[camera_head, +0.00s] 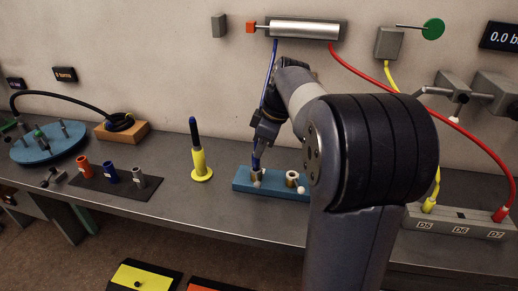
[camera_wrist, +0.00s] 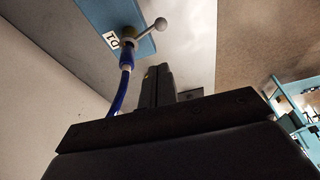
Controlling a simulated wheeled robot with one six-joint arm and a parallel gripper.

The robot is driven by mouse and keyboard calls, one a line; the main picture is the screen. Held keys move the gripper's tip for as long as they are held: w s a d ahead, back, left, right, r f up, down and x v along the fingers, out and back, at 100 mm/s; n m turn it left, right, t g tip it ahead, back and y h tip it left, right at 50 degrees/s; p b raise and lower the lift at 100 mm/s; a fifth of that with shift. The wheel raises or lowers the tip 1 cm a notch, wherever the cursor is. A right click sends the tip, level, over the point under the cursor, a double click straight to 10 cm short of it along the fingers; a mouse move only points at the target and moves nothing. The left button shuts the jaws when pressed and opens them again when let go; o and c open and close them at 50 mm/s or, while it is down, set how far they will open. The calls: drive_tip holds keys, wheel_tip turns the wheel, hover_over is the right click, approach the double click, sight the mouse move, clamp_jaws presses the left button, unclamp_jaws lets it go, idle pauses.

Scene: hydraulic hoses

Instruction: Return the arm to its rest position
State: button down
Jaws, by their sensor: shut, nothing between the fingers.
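My gripper (camera_head: 259,143) is at the end of my arm, which reaches from the right foreground towards the wall. It hangs above the blue valve block (camera_head: 240,184) and close to the blue hose (camera_head: 270,70). In the wrist view my gripper (camera_wrist: 158,74) has its fingers together and empty. The blue hose (camera_wrist: 122,92) runs beside the fingers, apart from them in that view, to a brass port marked D1 on the blue block (camera_wrist: 92,20). My arm hides part of the bench.
A yellow stand (camera_head: 200,165) with a dark blue top is left of the block. Red, blue and grey sleeves (camera_head: 111,174) stand further left. A silver cylinder (camera_head: 305,30) is on the wall above. A red hose (camera_head: 440,98) curves down at right to a grey port block (camera_head: 460,216).

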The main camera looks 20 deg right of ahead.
drive_tip(key=shift+f, duration=0.1)
drive_tip(key=shift+w+a+f+m+t+h+p, duration=0.25)
drive_tip(key=shift+w+a+f+m+h+p, duration=0.25)
drive_tip(key=shift+w+a+f+m, duration=0.85)
drive_tip(key=shift+w+a+f+m+t+h+p, duration=0.3)
drive_tip(key=shift+w+a+f+m+p, duration=0.45)
drive_tip(key=shift+f+m, duration=1.2)
drive_tip(key=shift+w+a+f+m+t+h+p, duration=0.35)
drive_tip(key=shift+w+a+f+m, duration=0.55)
drive_tip(key=shift+w+f+m, duration=0.7)
drive_tip(key=shift+w+a+f+b, duration=0.15)
drive_tip(key=shift+w+f+b, duration=0.35)
drive_tip(key=shift+w, duration=0.4)
drive_tip(key=v, duration=0.6)
drive_tip(key=shift+r, duration=0.3)
